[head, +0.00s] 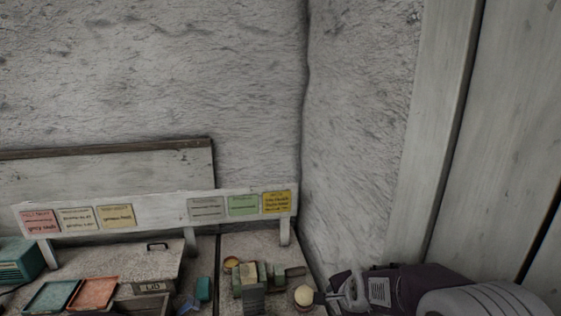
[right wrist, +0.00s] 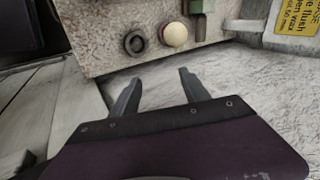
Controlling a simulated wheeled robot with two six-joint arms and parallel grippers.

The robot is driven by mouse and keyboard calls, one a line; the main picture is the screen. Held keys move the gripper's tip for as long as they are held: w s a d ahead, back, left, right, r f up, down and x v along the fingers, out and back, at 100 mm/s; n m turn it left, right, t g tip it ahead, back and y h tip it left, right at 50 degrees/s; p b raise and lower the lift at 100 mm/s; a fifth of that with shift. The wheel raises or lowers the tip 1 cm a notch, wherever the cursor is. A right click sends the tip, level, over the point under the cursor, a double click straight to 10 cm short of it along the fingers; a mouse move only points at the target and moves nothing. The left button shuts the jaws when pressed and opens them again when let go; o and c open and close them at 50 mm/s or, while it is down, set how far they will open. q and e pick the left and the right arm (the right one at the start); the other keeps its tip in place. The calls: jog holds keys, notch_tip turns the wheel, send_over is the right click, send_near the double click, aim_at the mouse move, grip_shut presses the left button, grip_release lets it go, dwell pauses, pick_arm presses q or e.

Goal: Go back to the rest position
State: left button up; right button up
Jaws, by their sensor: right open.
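My right gripper (head: 324,297) reaches in from the lower right of the head view. In the right wrist view my right gripper (right wrist: 158,84) has its two fingers spread, with nothing between them. A cream sphere (head: 304,295) shows just left of the gripper in the head view. In the right wrist view the cream sphere (right wrist: 174,35) lies beyond the fingertips, apart from them, beside a dark ring (right wrist: 135,42). My left gripper is not in view.
A lidded box (head: 150,262), a teal tray (head: 51,296) and an orange tray (head: 94,292) stand left on the bench. Green and grey blocks (head: 252,292) stand left of the sphere. A label rail (head: 155,212) runs behind. A rough wall and wooden boards (head: 440,130) rise close on the right.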

jog(key=s+d+f+n+g+b, duration=0.1)
jog(key=s+f+n+g, duration=0.1)
jog(key=s+f+n, duration=0.2)
jog(key=s+d+f+n+g+b, duration=0.1)
jog(key=s+f+n+g, duration=0.2)
jog(key=s+n, duration=0.7)
jog(key=s+f, duration=0.2)
jog(key=s, duration=0.5)
jog(key=shift+s+d+g+h, duration=0.2)
jog(key=shift+d+g+h, duration=0.1)
jog(key=shift+d, duration=0.05)
